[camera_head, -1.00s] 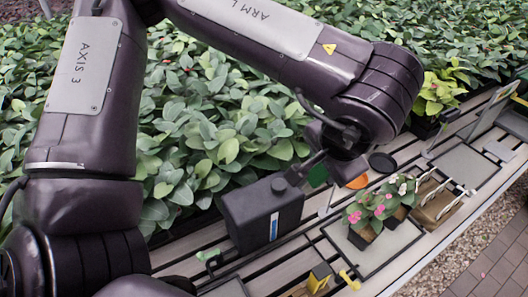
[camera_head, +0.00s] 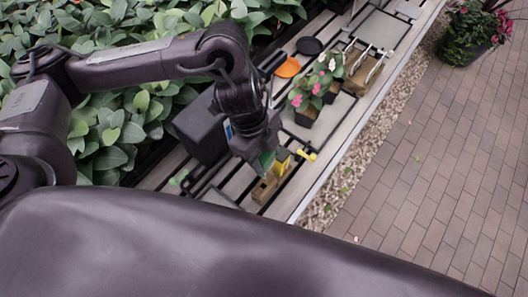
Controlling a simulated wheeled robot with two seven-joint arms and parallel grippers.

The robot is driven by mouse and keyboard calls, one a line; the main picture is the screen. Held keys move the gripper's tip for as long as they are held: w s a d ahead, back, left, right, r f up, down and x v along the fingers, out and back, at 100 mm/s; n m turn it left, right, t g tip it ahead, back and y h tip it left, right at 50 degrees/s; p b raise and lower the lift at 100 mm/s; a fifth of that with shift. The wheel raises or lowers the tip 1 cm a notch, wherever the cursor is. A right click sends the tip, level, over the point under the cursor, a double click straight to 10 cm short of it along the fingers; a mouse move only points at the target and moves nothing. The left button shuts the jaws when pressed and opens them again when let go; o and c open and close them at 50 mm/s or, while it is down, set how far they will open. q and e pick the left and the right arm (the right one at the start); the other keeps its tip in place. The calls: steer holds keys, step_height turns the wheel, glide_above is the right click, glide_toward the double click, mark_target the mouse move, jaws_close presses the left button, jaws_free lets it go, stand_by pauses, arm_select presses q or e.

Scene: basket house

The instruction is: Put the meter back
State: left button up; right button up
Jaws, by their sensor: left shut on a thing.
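My left gripper (camera_head: 262,154) points down over the slatted bench, close behind a small wooden block (camera_head: 264,190). It is shut on a small green thing, which I take to be the meter (camera_head: 265,161); only part of it shows between and below the fingers. A yellow piece (camera_head: 283,160) stands at the wooden block, just right of the gripper. I cannot tell whether the meter touches the block. My right gripper is not in view.
Potted flowers (camera_head: 308,105), an orange dish (camera_head: 288,68), a black dish (camera_head: 309,46) and a yellow-handled tool (camera_head: 306,154) lie along the bench (camera_head: 325,160).

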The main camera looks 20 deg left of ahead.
arm_select(q)
steer(key=shift+s+f, duration=0.15)
steer(key=shift+f, duration=0.2)
steer(key=shift+a+f+b, duration=0.1)
steer(key=shift+f+b, duration=0.35)
steer(key=shift+b, duration=0.2)
steer(key=shift+f+b, duration=0.95)
steer(key=shift+b, duration=0.05)
steer(key=shift+f+b, duration=0.25)
steer(key=shift+b, duration=0.05)
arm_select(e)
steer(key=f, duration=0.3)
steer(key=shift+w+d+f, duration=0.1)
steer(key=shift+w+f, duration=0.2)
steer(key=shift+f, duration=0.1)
arm_select(q)
steer(key=shift+r, duration=0.1)
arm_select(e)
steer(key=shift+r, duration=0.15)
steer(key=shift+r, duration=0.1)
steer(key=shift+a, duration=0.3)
